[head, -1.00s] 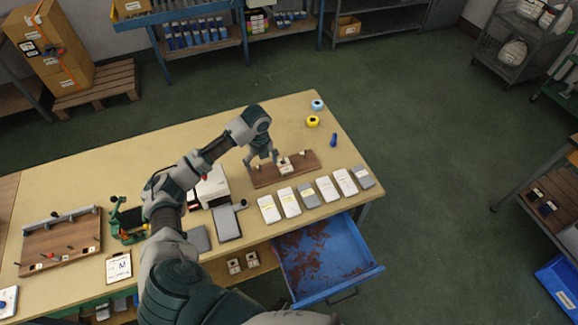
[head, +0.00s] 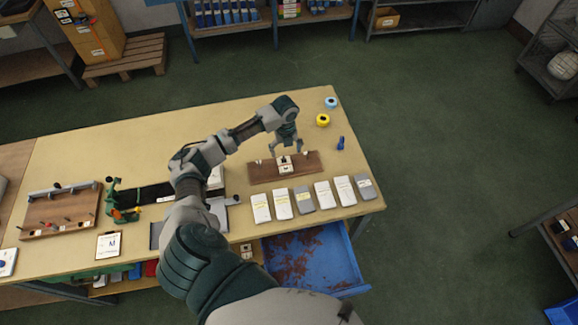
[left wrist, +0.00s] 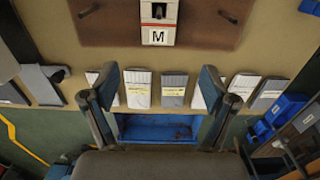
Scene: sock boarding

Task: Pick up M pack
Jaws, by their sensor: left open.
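A white pack marked M (head: 285,166) stands on a brown wooden board (head: 259,174) toward the right end of the table. In the left wrist view the pack (left wrist: 158,36) is at the top centre, with the letter M on a white label and a dark opening above it. My left gripper (head: 286,147) hangs just above and behind the pack in the head view. Its two fingers are spread and empty in the left wrist view (left wrist: 158,84), and the pack lies beyond their tips. I cannot tell the exact gap. My right gripper is not in view.
Several white and grey packets (head: 283,205) lie in a row in front of the board. A blue drawer (head: 340,262) is open below the table edge. Yellow (head: 322,120) and blue (head: 331,102) rolls and a small blue item (head: 341,143) sit to the right.

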